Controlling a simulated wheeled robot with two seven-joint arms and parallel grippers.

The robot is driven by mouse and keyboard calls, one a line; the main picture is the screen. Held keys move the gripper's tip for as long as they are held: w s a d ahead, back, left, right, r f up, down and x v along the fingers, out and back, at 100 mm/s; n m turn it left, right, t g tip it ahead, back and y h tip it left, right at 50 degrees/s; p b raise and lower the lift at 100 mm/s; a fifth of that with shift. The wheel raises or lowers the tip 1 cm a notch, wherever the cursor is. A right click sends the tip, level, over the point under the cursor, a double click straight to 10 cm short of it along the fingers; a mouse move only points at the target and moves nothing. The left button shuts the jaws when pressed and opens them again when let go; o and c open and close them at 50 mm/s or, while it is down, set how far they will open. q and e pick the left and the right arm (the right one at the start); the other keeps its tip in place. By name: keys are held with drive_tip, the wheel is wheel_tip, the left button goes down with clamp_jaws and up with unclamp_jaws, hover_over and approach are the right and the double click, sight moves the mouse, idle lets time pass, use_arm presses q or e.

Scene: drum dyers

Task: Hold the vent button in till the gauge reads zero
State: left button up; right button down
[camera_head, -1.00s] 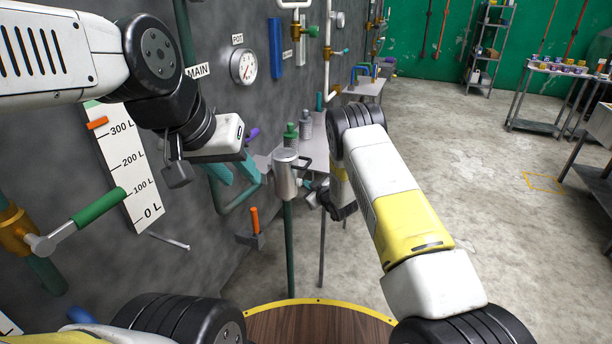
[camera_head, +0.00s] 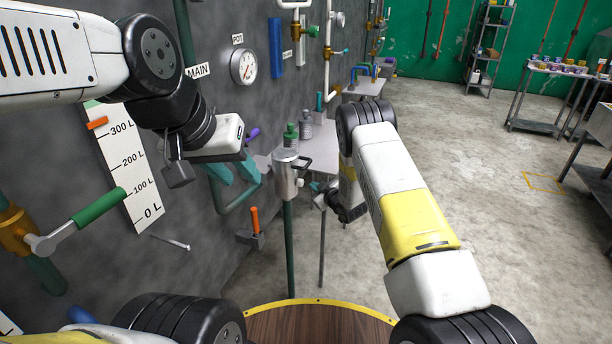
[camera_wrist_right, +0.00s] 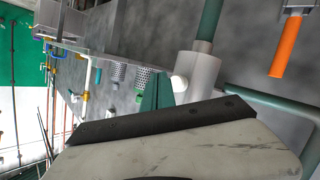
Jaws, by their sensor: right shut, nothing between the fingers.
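The pot (camera_head: 287,175) is a grey metal cylinder on a green post. A pale round button (camera_head: 301,182) sticks out of its right side; it shows as a white knob (camera_wrist_right: 181,82) in the right wrist view. My right gripper (camera_head: 314,187) is shut and empty, its teal fingertips (camera_wrist_right: 157,92) a little to the right of the button with a small gap. The POT gauge (camera_head: 243,67) is a white round dial on the wall; its reading is too small to tell. My left gripper (camera_head: 234,172) has its teal fingers apart, near the wall left of the pot.
An orange-handled lever (camera_head: 255,220) sits low on the wall, left of the post. A green-handled valve (camera_head: 98,206) is at the left by the litre scale (camera_head: 127,170). A table (camera_head: 322,160) with bottles stands behind the pot. Open floor lies to the right.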

drive_tip(key=d, duration=0.2)
drive_tip(key=s+d, duration=0.1)
drive_tip(key=d, duration=0.1)
drive_tip(key=shift+s, duration=0.15)
drive_tip(key=d+r+m+h, duration=0.2)
drive_tip(key=d+r, duration=0.1)
drive_tip(key=r, duration=0.5)
drive_tip(key=d+r+m+h, duration=0.2)
drive_tip(key=d+r, duration=0.2)
drive_tip(key=r, duration=0.4)
drive_tip(key=s+d+r+m+g+h, duration=0.1)
drive_tip(key=s+d+r+m+g, duration=0.3)
drive_tip(key=s+r, duration=0.65)
drive_tip(key=s+d+r+m, duration=0.1)
drive_tip(key=s+r, duration=0.3)
drive_tip(key=s, duration=0.3)
drive_tip(key=s+d+r, duration=0.2)
drive_tip(key=s+r, duration=0.3)
drive_tip(key=s, duration=0.2)
drive_tip(key=s+a+m+g, duration=0.1)
drive_tip(key=s+g, duration=0.1)
drive_tip(key=s, duration=1.9)
drive_tip(key=shift+s+a+m+g, duration=0.15)
drive_tip(key=shift+a+m+g, duration=0.15)
